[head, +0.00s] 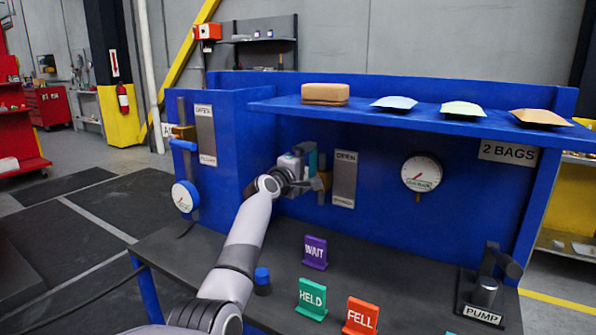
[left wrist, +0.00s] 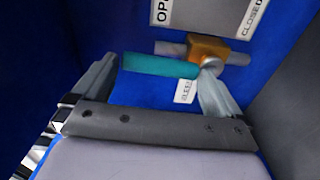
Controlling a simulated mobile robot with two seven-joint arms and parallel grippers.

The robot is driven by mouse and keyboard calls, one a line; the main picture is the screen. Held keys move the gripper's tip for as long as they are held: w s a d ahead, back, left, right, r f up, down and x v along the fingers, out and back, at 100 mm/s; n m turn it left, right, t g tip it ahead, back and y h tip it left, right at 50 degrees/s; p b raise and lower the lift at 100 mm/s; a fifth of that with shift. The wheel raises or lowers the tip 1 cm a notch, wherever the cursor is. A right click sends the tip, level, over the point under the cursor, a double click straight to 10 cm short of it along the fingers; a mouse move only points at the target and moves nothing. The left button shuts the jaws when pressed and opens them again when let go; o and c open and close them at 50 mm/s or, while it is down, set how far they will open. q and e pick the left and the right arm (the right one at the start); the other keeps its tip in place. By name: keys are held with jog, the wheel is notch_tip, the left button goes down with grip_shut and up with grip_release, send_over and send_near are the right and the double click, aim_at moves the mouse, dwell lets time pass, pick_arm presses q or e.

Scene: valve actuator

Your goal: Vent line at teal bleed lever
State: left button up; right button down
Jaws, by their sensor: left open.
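The teal bleed lever (left wrist: 158,66) extends from a brass valve body (left wrist: 208,48) on a grey pipe, against the blue panel. In the head view the teal lever (head: 311,158) points up from the brass fitting (head: 322,181), partly hidden by my gripper. My left gripper (head: 300,168) is open at the valve. In the left wrist view the open jaws (left wrist: 159,68) lie at either end of the lever, one finger near its free end, the other by the brass body. Contact cannot be told. My right gripper is out of view.
An OPEN/CLOSED plate (head: 344,178) and a gauge (head: 421,173) are right of the valve. A blue lever (head: 183,145) is on the left panel. WAIT (head: 315,252), HELD (head: 312,299) and FELL (head: 360,316) signs and a pump (head: 486,291) stand on the bench. A shelf (head: 440,122) overhangs.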

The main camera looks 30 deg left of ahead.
pick_arm(q)
jog(key=shift+s+d, duration=0.2)
jog(key=shift+s, duration=2.75)
